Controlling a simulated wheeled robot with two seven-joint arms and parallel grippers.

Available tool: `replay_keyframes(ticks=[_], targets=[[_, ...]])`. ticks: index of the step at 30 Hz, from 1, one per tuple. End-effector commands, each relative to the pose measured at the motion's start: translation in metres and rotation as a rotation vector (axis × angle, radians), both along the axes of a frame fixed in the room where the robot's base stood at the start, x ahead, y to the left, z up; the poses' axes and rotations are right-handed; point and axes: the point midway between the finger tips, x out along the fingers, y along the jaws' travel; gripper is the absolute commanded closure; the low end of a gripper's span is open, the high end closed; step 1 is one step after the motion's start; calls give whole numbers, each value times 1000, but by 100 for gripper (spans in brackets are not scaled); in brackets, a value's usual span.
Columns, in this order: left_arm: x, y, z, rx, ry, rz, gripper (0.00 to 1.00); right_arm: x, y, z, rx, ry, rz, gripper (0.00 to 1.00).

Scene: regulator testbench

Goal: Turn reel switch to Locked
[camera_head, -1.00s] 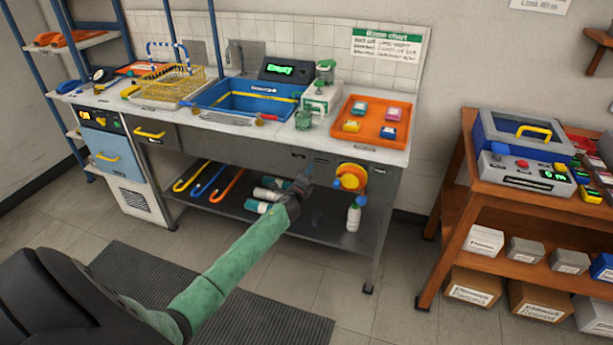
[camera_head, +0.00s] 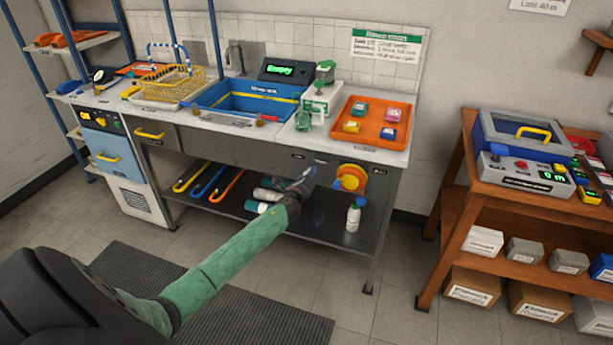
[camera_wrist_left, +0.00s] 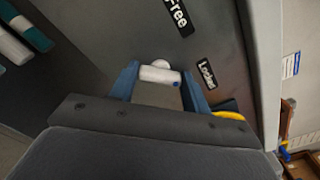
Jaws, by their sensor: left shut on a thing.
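The reel switch (camera_wrist_left: 160,74) is a small white lever with a blue dot at its right end, on the grey bench front in the left wrist view. A "Free" label (camera_wrist_left: 178,15) is above it and a "Locked" label (camera_wrist_left: 206,74) is to its right. The dotted end points towards "Locked". My left gripper (camera_head: 306,174) is at the bench front, left of the yellow-orange reel (camera_head: 350,178). Its blue fingers (camera_wrist_left: 160,80) are shut on the switch, one on each side. In the head view the gripper hides the switch. My right gripper is out of view.
The reel's yellow edge (camera_wrist_left: 232,115) shows beside the right finger. A white bottle with a blue top (camera_head: 353,216) stands on the lower shelf (camera_head: 330,235), and several bottles lie left of my gripper. A wooden cart (camera_head: 455,200) stands at right.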

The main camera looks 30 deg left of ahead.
Motion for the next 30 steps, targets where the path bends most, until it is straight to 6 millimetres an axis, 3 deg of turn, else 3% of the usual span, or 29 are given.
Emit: replay_keyframes(ticks=[7,8,11,23,30], targets=[[-1,-1,-3,0,4,-2,76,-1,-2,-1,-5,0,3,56],[-1,-1,-3,0,4,-2,51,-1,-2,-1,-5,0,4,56],[-1,-1,-2,0,3,-1,31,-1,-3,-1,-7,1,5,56],[-5,-2,-1,0,1,-2,31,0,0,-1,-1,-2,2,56],[-34,-8,-3,1,3,-2,31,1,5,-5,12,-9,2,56]])
